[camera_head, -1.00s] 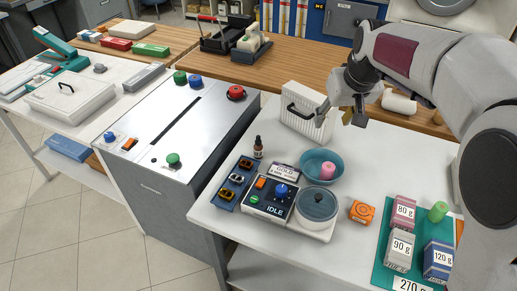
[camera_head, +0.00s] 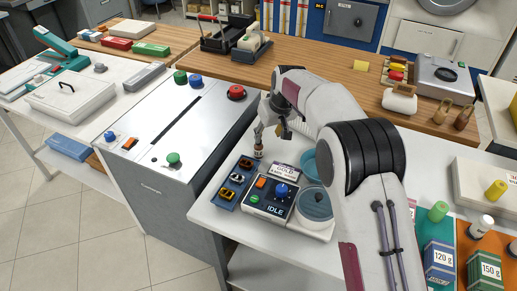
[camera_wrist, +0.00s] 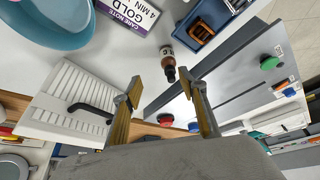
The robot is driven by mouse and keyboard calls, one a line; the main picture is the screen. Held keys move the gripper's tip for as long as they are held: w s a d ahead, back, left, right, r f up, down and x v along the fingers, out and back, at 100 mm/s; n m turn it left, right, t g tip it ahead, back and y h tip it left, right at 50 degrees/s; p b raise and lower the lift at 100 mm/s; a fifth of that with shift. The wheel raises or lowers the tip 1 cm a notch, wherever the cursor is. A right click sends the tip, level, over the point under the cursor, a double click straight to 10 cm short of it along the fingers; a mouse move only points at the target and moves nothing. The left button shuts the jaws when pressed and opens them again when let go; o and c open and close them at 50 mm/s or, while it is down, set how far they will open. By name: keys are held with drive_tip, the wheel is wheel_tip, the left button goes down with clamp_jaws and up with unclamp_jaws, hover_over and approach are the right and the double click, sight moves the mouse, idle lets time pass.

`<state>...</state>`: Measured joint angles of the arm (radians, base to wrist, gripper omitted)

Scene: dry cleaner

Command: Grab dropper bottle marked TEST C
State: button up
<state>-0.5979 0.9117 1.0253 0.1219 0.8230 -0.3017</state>
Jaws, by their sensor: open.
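A small brown dropper bottle (camera_head: 258,151) with a dark dropper top and a pale label stands on the white table, behind the tray of small clips. Its label is too small to read. In the wrist view the bottle (camera_wrist: 168,56) appears ahead of the fingertips, roughly in line with the gap between them. My gripper (camera_head: 267,130) is just above and beside the bottle's top in the head view. Its two yellowish fingers are apart and empty in the wrist view (camera_wrist: 162,90). I cannot tell whether a finger touches the bottle.
A blue clip tray (camera_head: 232,183), a control unit marked IDLE (camera_head: 270,198) and a care note sign (camera_head: 285,172) stand close in front. A teal bowl (camera_head: 308,165) is partly hidden by my arm. The grey cabinet (camera_head: 150,150) adjoins on the left. A white ribbed case (camera_wrist: 68,103) lies nearby.

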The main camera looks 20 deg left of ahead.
sight(260, 145)
drive_tip(key=shift+a+f, duration=0.95)
drive_tip(key=shift+f, duration=0.15)
drive_tip(key=shift+f, duration=0.1)
drive_tip(key=shift+x, duration=1.2)
drive_tip(key=shift+f, duration=0.1)
drive_tip(key=shift+a+f, duration=0.2)
drive_tip(key=shift+f, duration=0.5)
drive_tip(key=shift+a+f, duration=0.2)
drive_tip(key=shift+f, duration=0.55)
drive_tip(key=shift+x, duration=1)
drive_tip(key=shift+w, duration=0.1)
clamp_jaws()
